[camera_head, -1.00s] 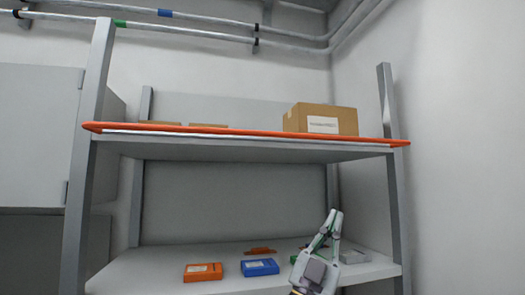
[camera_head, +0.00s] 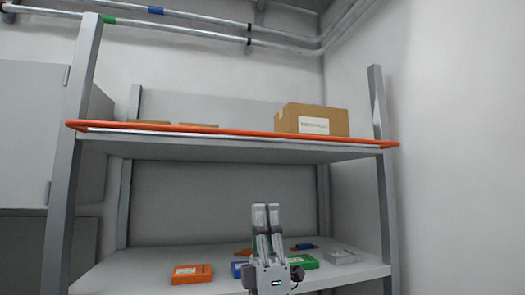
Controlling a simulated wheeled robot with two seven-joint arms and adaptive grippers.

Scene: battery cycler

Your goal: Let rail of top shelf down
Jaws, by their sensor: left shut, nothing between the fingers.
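The orange rail (camera_head: 235,132) runs along the front edge of the top shelf (camera_head: 230,150), from the left post to the right post. It lies level with the shelf's edge, not raised above it. My left gripper (camera_head: 266,212) points upward in front of the lower shelf, below the top shelf and apart from the rail. Its two fingers are side by side, shut and empty. My right gripper is not in view.
A cardboard box (camera_head: 312,119) with a white label sits on the top shelf. The lower shelf (camera_head: 130,274) holds an orange case (camera_head: 192,273), a green case (camera_head: 305,262) and a grey case (camera_head: 341,257). A blue case (camera_head: 238,269) is partly hidden behind my gripper.

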